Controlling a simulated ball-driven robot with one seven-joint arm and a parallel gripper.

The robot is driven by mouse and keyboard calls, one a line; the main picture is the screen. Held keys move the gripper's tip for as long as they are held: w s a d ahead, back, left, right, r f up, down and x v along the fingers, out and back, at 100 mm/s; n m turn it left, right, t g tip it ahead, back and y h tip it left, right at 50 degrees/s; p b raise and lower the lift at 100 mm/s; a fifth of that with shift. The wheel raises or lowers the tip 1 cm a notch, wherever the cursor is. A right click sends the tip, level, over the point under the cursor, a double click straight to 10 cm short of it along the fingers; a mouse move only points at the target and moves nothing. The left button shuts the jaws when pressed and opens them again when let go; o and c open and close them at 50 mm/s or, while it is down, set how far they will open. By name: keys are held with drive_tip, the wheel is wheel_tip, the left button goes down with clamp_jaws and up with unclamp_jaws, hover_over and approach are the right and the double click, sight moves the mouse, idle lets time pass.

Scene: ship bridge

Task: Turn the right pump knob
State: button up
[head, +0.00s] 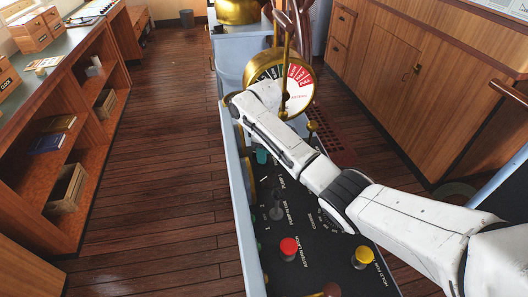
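The black control panel (315,262) runs down the middle, with small white labels. A dark knob (277,212) stands on it by the pump labels, left of my arm. I cannot tell whether another pump knob lies to its right, as my white arm covers that part of the panel. My arm reaches from the lower right to the upper left and ends in front of the brass telegraph dial. My gripper's fingers do not show; the wrist hides them or they point away.
A red button (289,247) and a yellow button (363,256) stand on the near panel. The brass telegraph dial (300,92) with its upright lever stands behind it. Wooden shelves (72,165) line the left and cabinets (415,75) the right. The left floor is clear.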

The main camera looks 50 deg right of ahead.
wheel_tip(320, 180, up, 11)
drive_tip(key=p, duration=0.1)
drive_tip(key=shift+f, duration=0.15)
idle(0.7)
